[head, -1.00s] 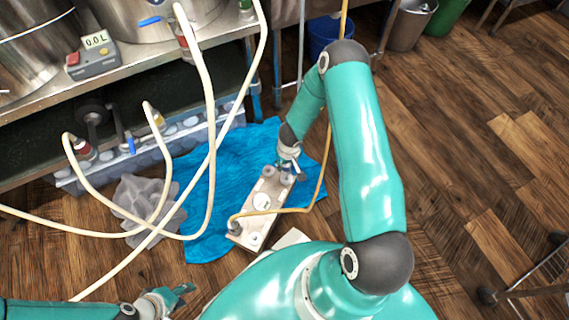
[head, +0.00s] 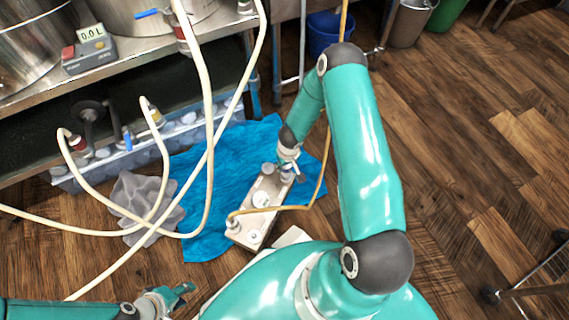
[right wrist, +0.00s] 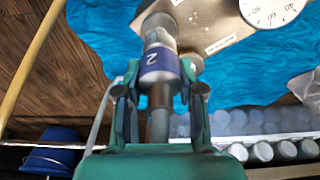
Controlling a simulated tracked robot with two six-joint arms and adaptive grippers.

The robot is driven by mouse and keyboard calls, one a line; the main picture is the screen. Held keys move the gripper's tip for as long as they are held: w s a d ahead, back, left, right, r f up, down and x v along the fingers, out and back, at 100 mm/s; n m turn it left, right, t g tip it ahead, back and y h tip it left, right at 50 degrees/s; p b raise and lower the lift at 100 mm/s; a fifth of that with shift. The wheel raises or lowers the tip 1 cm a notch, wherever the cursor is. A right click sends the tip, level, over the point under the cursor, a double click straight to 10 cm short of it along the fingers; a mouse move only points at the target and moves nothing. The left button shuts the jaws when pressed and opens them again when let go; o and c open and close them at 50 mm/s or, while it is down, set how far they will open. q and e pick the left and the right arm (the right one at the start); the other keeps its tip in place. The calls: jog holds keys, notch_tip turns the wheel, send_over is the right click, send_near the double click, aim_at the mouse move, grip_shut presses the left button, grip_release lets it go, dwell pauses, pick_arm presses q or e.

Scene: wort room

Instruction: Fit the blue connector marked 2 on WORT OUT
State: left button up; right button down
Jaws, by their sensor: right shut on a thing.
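The blue connector (right wrist: 158,66), a band marked 2 around a pale body, is between the fingers of my right gripper (right wrist: 160,92) in the right wrist view. Its far end lines up with a grey round port (right wrist: 158,22) on the plate unit; I cannot tell whether it is seated. In the head view, my right gripper (head: 288,172) is at the far end of the pale unit (head: 246,232), which lies on a blue cloth (head: 200,170). Small labels (right wrist: 222,44) on the unit are too small to read. My left gripper (head: 176,298) is open and empty at lower left.
A tan hose (head: 322,165) hangs beside my right arm and crosses the unit. Pale hoses (head: 207,120) loop over the left side. A crumpled grey cloth (head: 140,205) and a blue bin (head: 328,35) are nearby. The wooden floor (head: 480,170) at right is mostly clear.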

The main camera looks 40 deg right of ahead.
jog(key=shift+s+f+b, duration=0.1)
jog(key=shift+f+b, duration=0.65)
jog(key=shift+f, duration=0.55)
dwell(0.4)
jog(key=c, duration=0.6)
grip_release()
jog(key=shift+c, duration=0.2)
